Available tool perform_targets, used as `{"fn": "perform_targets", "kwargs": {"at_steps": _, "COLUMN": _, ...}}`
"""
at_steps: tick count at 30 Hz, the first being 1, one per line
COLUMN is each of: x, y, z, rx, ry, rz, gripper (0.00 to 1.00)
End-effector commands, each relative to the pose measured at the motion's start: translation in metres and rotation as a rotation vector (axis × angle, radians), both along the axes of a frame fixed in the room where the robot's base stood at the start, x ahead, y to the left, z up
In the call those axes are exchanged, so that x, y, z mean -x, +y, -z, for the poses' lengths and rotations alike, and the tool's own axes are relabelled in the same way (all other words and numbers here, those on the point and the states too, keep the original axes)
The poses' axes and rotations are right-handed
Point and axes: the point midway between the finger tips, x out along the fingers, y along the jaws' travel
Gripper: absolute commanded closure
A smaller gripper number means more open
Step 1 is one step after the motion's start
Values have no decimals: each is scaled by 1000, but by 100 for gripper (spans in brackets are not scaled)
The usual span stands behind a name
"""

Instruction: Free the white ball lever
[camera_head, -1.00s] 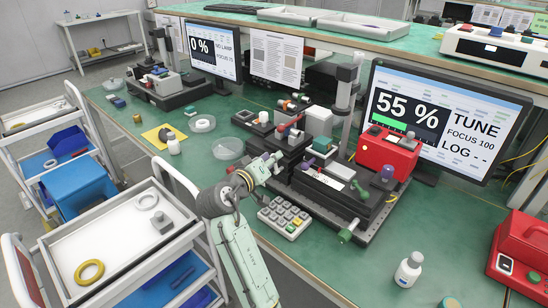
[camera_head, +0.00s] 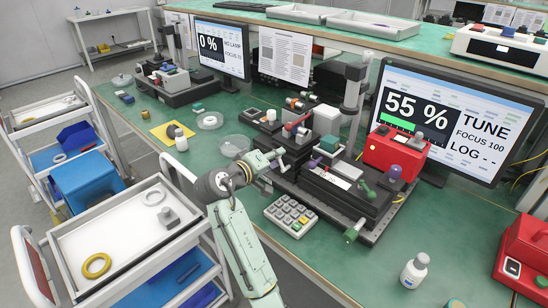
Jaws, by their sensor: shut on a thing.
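The fiber collimator station (camera_head: 375,237) is a dark stage assembly on the green bench. My gripper (camera_head: 277,160) is at its left end, reached from the front left. Its jaws are shut on a small pale lever-like part (camera_head: 283,166) there. It is too small, and partly covered by the fingers, to tell for certain that this is the white ball lever. A red lever (camera_head: 297,121) stands behind, and a green lever (camera_head: 368,191) and a green knob (camera_head: 351,233) are to the right on the same station.
A keypad (camera_head: 290,216) lies in front of the station. A red box (camera_head: 393,155) stands behind it, before a monitor (camera_head: 440,120) reading 55 %, TUNE, FOCUS 100. A white bottle (camera_head: 414,270) stands front right. A trolley tray (camera_head: 120,240) is at left.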

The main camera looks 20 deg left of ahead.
Motion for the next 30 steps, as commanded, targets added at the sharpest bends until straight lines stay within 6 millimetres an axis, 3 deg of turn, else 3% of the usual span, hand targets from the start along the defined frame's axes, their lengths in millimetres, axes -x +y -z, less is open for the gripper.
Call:
{"fn": "perform_targets", "kwargs": {"at_steps": 3, "x": -1, "y": -4, "z": 1, "rx": 3, "ry": 4, "rz": 9, "gripper": 100}}
{"fn": "perform_targets", "kwargs": {"at_steps": 4, "x": -1, "y": -4, "z": 1, "rx": 3, "ry": 4, "rz": 9, "gripper": 74}}
{"fn": "perform_targets", "kwargs": {"at_steps": 12, "x": -1, "y": -2, "z": 1, "rx": 1, "ry": 3, "rz": 4, "gripper": 56}}
{"fn": "perform_targets", "kwargs": {"at_steps": 30, "x": 8, "y": 3, "z": -1, "rx": 0, "ry": 1, "rz": -4, "gripper": 56}}
